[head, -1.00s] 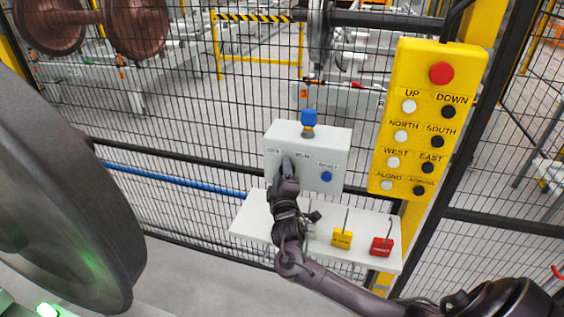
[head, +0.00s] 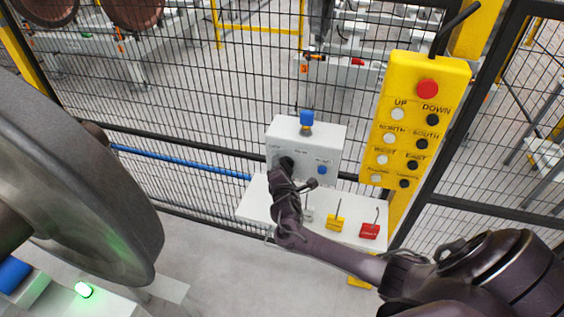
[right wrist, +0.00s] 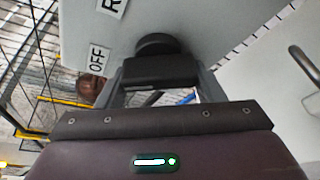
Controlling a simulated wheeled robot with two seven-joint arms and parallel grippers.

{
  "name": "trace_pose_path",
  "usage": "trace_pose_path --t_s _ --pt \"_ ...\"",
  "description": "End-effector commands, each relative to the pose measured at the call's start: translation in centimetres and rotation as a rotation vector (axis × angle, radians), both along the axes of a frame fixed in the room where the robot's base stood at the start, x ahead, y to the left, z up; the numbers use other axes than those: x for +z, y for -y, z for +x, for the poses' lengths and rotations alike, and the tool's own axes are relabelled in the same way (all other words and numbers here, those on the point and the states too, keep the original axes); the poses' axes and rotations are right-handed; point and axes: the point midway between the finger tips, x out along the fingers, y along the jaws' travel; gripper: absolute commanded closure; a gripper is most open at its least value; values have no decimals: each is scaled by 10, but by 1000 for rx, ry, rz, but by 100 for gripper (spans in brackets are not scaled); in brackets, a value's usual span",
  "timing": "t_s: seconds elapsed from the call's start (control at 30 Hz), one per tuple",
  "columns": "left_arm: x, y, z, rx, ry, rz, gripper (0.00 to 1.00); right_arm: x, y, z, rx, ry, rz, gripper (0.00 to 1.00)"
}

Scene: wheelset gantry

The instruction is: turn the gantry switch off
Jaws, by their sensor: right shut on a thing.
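The gantry switch is a dark rotary knob (right wrist: 157,43) on the front of a white control box (head: 333,139). My right gripper (head: 286,164) is at the left part of that front face. In the right wrist view its two grey fingers (right wrist: 160,74) are shut on the knob's dark handle, one on each side. An OFF label (right wrist: 98,60) is to the left of the knob, and a partly cut label starting with R is above it. In the head view my gripper hides most of the knob, so its exact setting is unclear. My left gripper is not in view.
The box has a blue lamp (head: 307,118) on top and a blue button (head: 322,170). A white shelf (head: 255,205) below carries a yellow padlock (head: 335,222) and a red padlock (head: 369,231). A yellow pendant (head: 413,120) hangs at right. Mesh fence stands behind.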

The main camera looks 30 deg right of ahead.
Motion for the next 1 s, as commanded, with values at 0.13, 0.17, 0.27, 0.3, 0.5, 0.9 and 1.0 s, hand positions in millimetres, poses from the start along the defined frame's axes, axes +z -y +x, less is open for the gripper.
trace_pose_path --t_s 0.13,0.17,0.27,0.3,0.5,0.9,1.0 --pt "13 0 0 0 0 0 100 2 -1 0 1 -74 -60 61" --pt "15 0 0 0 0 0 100 1 0 0 1 -86 -69 61" --pt "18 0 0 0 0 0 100 0 -1 0 1 -119 -99 61" --pt "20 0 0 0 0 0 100 0 -1 -1 1 -131 -110 61" --pt "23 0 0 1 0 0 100 -2 0 -1 1 -167 -141 61" --pt "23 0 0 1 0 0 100 -3 0 -1 1 -178 -150 61" --pt "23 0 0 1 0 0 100 -3 0 -1 1 -178 -150 37"
